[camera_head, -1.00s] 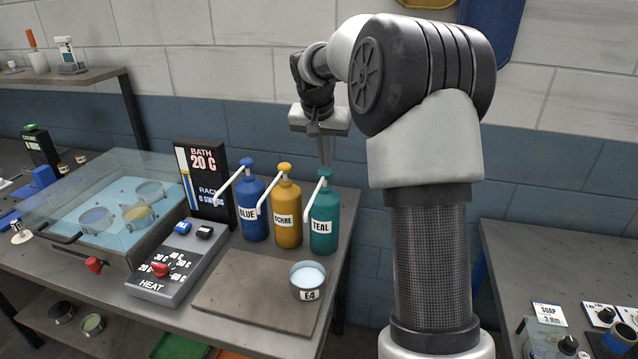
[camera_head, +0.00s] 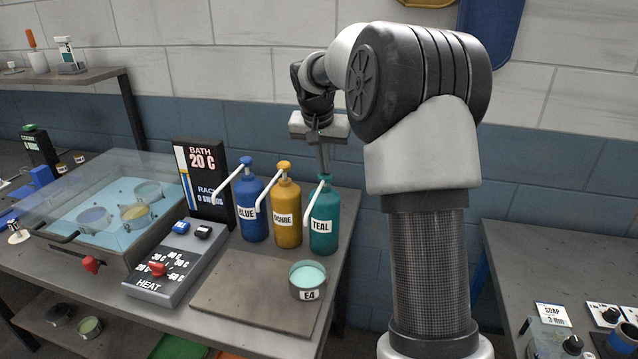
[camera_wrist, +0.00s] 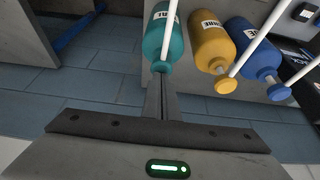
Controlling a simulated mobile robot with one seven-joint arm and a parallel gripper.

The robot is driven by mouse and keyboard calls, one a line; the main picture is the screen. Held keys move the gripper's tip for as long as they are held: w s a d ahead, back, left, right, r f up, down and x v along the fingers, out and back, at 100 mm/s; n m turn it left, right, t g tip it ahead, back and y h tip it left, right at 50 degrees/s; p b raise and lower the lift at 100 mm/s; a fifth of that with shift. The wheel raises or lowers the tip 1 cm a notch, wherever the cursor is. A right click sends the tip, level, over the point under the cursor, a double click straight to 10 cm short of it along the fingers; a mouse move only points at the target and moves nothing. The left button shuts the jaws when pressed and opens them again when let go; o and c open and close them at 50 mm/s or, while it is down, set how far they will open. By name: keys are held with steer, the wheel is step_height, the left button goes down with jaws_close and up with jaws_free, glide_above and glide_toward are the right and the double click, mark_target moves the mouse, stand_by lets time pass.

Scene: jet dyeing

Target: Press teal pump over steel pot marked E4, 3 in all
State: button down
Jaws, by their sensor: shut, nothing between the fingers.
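The teal pump bottle (camera_head: 324,216) stands at the right of the bottle row; it also shows in the wrist view (camera_wrist: 172,32). Its white spout slants down to the left toward the steel pot marked E4 (camera_head: 307,292), which sits on the board in front. The liquid in the pot looks pale teal-green. My gripper (camera_head: 325,172) points down with its fingers together and empty, its tips at the top of the teal pump head. In the wrist view the fingertips (camera_wrist: 160,78) meet the pump head, and the contact itself is partly hidden.
The ochre bottle (camera_head: 285,214) and blue bottle (camera_head: 251,212) stand close on the left of the teal one. A heat control box (camera_head: 168,268), a bath display (camera_head: 205,178) and a glass-covered bath (camera_head: 100,210) lie further left. The board (camera_head: 235,292) is bare left of the pot.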

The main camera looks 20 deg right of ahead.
steer(key=shift+f, duration=0.15)
steer(key=shift+r+p, duration=0.95)
steer(key=shift+r, duration=0.3)
steer(key=shift+f, duration=0.1)
steer(key=shift+f+b, duration=0.85)
steer(key=shift+f, duration=0.3)
steer(key=shift+r, duration=0.15)
steer(key=shift+r+p, duration=0.95)
steer(key=shift+r, duration=0.15)
steer(key=shift+f, duration=0.1)
